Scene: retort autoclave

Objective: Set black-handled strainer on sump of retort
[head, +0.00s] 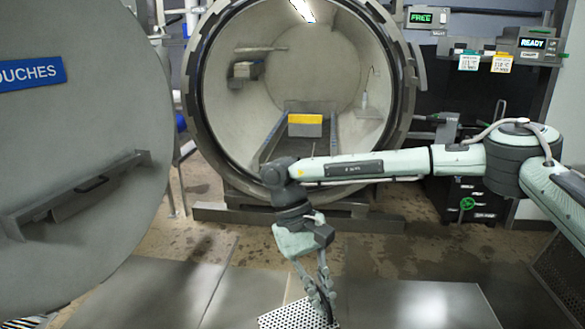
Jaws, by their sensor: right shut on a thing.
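My right gripper (326,292) points down at the bottom middle of the head view. It is shut on the black-handled strainer, whose perforated metal plate (285,318) shows below and left of the fingers. Its dark handle is mostly hidden between the fingers, and the picture's lower edge cuts off the plate. The retort (192,92) stands open behind my right arm, with its round mouth facing me. I cannot make out the sump inside it; my arm covers part of the lower rim. My left gripper is not in view.
The big retort door (85,120) is swung open at the left. Inside the chamber are rails and a yellow-topped block (305,124). Grey flat surfaces (395,302) lie in front. A dark cabinet (470,200) and a lit control panel (528,45) stand at the right.

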